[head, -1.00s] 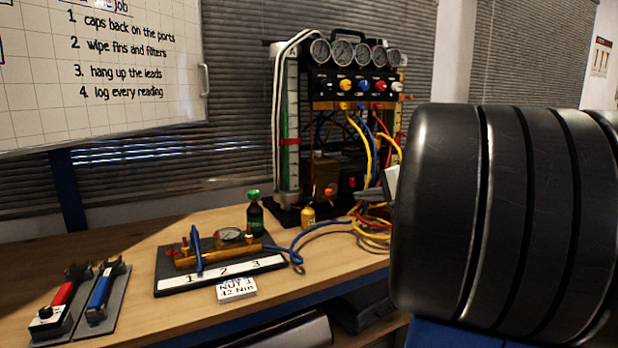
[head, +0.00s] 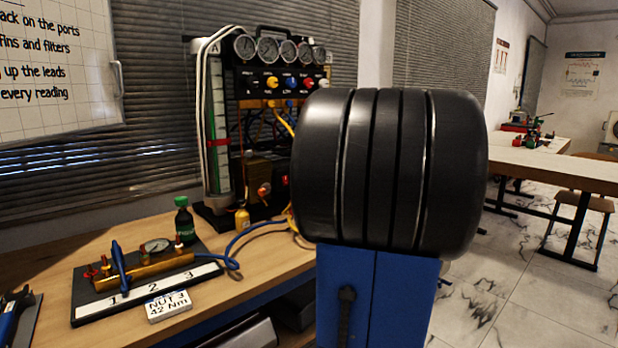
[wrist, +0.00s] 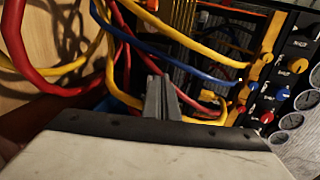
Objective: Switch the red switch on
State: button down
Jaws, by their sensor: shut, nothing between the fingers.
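The gauge rig (head: 266,78) stands on the bench in the head view. A small red part (head: 284,180) shows low on the rig, beside my arm's black link; I cannot tell whether it is the red switch or how it is set. In the wrist view no switch can be made out clearly. My gripper (wrist: 160,92) is shut and empty in the wrist view, its fingers among red, yellow and blue hoses. The rig's knob panel (wrist: 290,85) is to the right of the fingers. In the head view my gripper is hidden behind my arm.
Yellow hoses (wrist: 180,38), a red hose (wrist: 28,75) and a blue hose (wrist: 170,52) loop close around the fingers.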

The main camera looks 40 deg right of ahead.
jog(key=a+x, duration=0.1)
jog(key=x, duration=1.1)
jog(key=shift+w+d, duration=0.4)
jog(key=shift+w, duration=0.05)
jog(key=shift+f, duration=0.15)
